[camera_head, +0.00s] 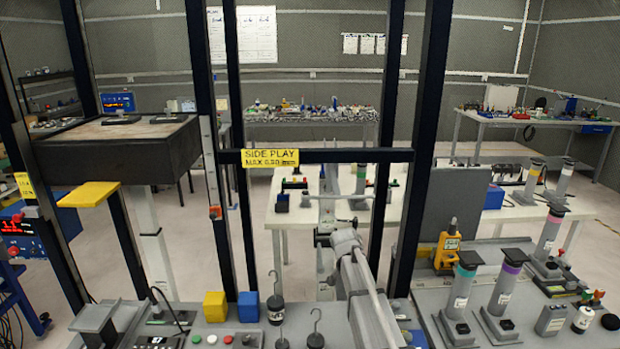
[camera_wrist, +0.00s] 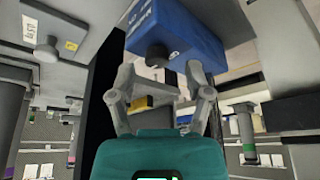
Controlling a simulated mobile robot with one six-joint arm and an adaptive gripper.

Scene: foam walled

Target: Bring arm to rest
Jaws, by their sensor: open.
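My gripper (camera_wrist: 160,80) shows in the wrist view with its two grey fingers spread apart. No object is between the fingers. A blue box (camera_wrist: 190,35) with white lettering and a dark round part lies beyond the fingertips; I cannot tell how far off it is. The gripper's fingers cannot be made out there.
Dark upright posts and a crossbar with a yellow "SIDE PLAY" sign (camera_head: 270,158) stand close in front. The front bench holds a yellow cube (camera_head: 215,307), a blue cube (camera_head: 248,306), hooked weights and grey cylinders (camera_head: 462,285). A white table (camera_head: 285,215) stands behind.

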